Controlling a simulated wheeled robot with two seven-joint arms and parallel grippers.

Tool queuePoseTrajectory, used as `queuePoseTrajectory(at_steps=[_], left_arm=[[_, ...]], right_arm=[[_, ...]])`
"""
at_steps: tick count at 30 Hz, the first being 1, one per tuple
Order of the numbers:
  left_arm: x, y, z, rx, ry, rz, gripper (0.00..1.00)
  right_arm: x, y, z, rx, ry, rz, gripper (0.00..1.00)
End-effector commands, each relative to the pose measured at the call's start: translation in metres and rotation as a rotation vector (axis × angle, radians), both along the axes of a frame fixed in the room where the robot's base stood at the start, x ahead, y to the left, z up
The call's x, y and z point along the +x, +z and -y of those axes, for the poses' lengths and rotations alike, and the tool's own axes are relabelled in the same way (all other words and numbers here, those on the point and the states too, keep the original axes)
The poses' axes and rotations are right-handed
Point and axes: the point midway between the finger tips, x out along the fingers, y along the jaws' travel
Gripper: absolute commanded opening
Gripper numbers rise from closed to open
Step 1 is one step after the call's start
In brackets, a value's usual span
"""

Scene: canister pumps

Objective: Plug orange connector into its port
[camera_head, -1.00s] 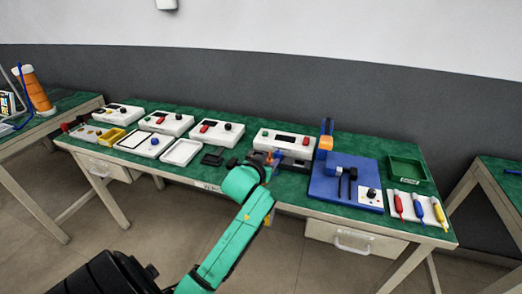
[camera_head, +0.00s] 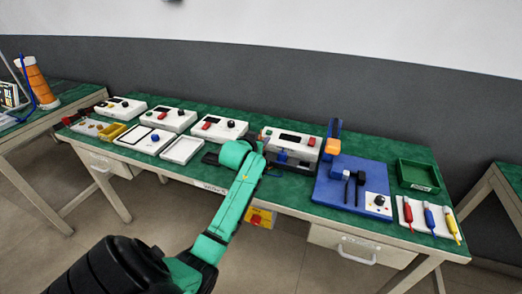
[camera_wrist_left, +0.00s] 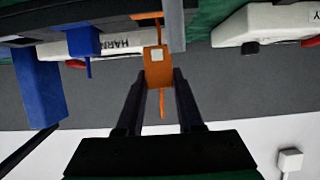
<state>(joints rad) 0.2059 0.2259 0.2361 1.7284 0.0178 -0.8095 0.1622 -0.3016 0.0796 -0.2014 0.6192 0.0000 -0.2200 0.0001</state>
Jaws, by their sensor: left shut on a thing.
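My left gripper (camera_head: 263,152) is at the front of a white box unit (camera_head: 298,139) with a dark display, near the middle of the table. In the left wrist view, its two black fingers (camera_wrist_left: 160,78) are shut on an orange connector (camera_wrist_left: 158,67) with a pale square on it. A thin orange strip extends from it between the fingers. The connector is close to the white unit with lettering (camera_wrist_left: 118,42), just beside it; whether they touch is unclear. The port cannot be made out. In the head view the connector is hidden. My right gripper is not in view.
A blue fixture (camera_head: 350,185) with an upright post (camera_head: 333,132) stands right of the gripper. Further right are a green bin (camera_head: 416,175) and screwdrivers on a white holder (camera_head: 427,214). More white units and trays (camera_head: 183,150) stand to the left.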

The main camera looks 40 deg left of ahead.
Motion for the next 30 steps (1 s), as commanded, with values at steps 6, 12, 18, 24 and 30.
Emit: queuePoseTrajectory(at_steps=[6,12,18,24,30], left_arm=[[-0.001,-0.041,0.000,0.001,0.001,-0.002,0.00],[0.000,-0.043,0.000,0.001,0.000,0.001,0.00],[0.000,-0.044,0.000,0.001,0.000,0.001,0.66],[0.000,-0.044,0.000,0.001,0.000,0.001,0.66],[-0.005,-0.040,0.002,0.001,0.000,0.001,0.66]], right_arm=[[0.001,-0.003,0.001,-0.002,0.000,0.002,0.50],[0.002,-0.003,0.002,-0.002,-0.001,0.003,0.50],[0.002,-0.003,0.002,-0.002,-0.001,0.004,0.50],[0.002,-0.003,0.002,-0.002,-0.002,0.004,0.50],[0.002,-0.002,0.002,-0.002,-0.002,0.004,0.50]])
